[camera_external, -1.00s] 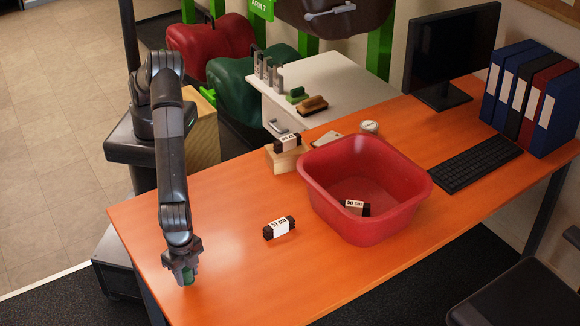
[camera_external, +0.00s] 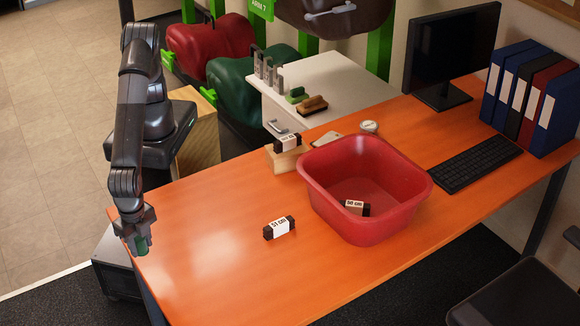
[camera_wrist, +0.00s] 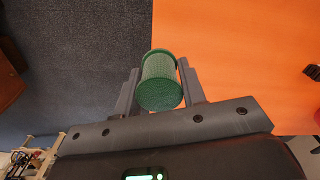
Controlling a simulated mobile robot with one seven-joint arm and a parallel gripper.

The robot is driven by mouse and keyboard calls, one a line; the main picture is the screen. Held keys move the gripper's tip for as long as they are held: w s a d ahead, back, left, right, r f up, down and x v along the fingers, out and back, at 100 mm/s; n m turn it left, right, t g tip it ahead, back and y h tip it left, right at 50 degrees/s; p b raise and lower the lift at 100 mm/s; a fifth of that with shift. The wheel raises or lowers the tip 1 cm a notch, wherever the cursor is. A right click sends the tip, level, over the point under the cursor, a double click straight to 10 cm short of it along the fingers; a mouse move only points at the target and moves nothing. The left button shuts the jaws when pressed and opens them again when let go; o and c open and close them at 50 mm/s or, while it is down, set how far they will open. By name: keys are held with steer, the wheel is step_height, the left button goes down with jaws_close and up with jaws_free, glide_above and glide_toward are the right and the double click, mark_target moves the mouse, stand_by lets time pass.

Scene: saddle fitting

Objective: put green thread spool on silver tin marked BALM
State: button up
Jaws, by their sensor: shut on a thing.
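My gripper (camera_external: 138,238) is shut on the green thread spool (camera_wrist: 160,82), which sits between the two fingers in the wrist view. In the external view the gripper and the spool (camera_external: 142,245) are at the left edge of the orange table, raised above it. The silver tin (camera_external: 369,127) stands on the table behind the red basin, far to the right of my gripper. Its top is pale; its marking is too small to read.
The red basin (camera_external: 320,170) holds a dark block with a white label (camera_external: 355,206). Another labelled block (camera_external: 279,228) lies on the table, and one (camera_external: 287,143) rests on a wooden block (camera_external: 279,160). A keyboard (camera_external: 475,162) is at right. The table's left front is clear.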

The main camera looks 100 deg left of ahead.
step_height(320, 180, up, 10)
steer(key=shift+r, duration=0.1)
steer(key=w+a+n, duration=0.2)
steer(key=w+a, duration=0.4)
steer(key=w, duration=0.5)
steer(key=w+a+n, duration=0.2)
steer(key=w+a, duration=0.4)
steer(key=w, duration=0.4)
steer(key=w+a+n, duration=0.3)
steer(key=w+a, duration=0.4)
steer(key=w, duration=0.4)
steer(key=n, duration=0.9)
glide_above(365, 127)
steer(key=f, duration=1.2)
steer(key=shift+s+d, duration=0.1)
steer(key=shift+d, duration=0.15)
steer(key=shift+a+f, duration=0.3)
steer(key=shift+a, duration=0.1)
steer(key=shift+f, duration=1.95)
steer(key=shift+f, duration=0.1)
